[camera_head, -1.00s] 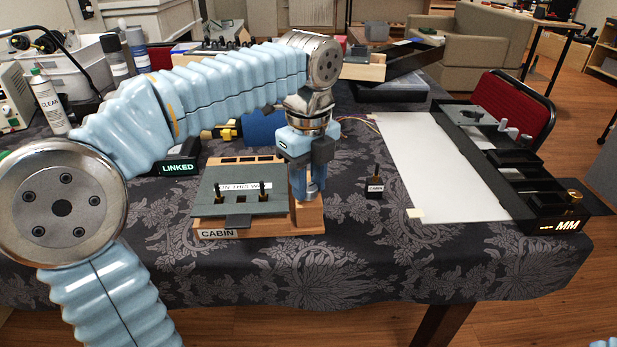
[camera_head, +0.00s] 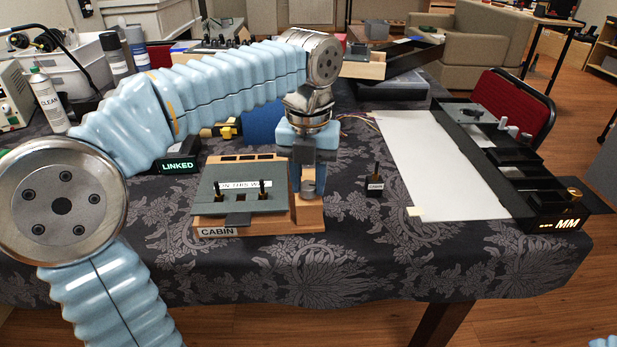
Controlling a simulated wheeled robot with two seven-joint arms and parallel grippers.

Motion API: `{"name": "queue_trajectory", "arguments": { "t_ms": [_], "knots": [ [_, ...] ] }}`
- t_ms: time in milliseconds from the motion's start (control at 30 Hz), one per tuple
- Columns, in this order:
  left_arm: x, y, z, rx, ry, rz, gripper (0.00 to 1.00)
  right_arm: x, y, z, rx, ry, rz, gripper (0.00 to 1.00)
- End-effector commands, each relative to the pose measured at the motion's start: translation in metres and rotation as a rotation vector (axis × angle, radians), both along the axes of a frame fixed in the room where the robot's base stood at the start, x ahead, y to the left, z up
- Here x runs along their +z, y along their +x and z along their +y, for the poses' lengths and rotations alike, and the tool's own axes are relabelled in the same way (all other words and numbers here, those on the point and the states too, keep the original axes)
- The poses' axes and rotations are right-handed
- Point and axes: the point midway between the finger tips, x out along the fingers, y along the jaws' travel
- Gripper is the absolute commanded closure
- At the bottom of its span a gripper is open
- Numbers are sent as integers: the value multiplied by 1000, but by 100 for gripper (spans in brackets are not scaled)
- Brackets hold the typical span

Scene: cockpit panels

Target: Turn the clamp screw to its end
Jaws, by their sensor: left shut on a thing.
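A wooden block with a grey panel (camera_head: 240,186) stands on the dark patterned cloth, marked "CABIN" at its front. The panel carries a few small black levers and a white strip label. My left gripper (camera_head: 308,185) points straight down over the bare wooden right end of this block. Its fingers are shut on the clamp screw there. The screw itself is almost wholly hidden by the fingers, so how far it is turned cannot be seen. My right gripper is out of view; only a sliver of light blue sleeve shows at the bottom right corner.
A small black switch block (camera_head: 375,183) stands just right of the panel. Bare cloth lies in front of the panel.

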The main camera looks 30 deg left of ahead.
Motion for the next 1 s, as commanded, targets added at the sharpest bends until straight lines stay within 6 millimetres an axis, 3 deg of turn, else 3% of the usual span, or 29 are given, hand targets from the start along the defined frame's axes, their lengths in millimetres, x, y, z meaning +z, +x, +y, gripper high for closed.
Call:
{"name": "queue_trajectory", "arguments": {
  "t_ms": [767,800,933,1000],
  "knots": [
    [0,0,0,-102,-1,2,97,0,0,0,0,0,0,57],
    [0,0,0,-102,-1,2,62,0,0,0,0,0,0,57],
    [0,0,0,-101,-1,2,42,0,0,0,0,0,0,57],
    [0,0,0,-101,0,1,41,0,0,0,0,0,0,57]
  ]
}}
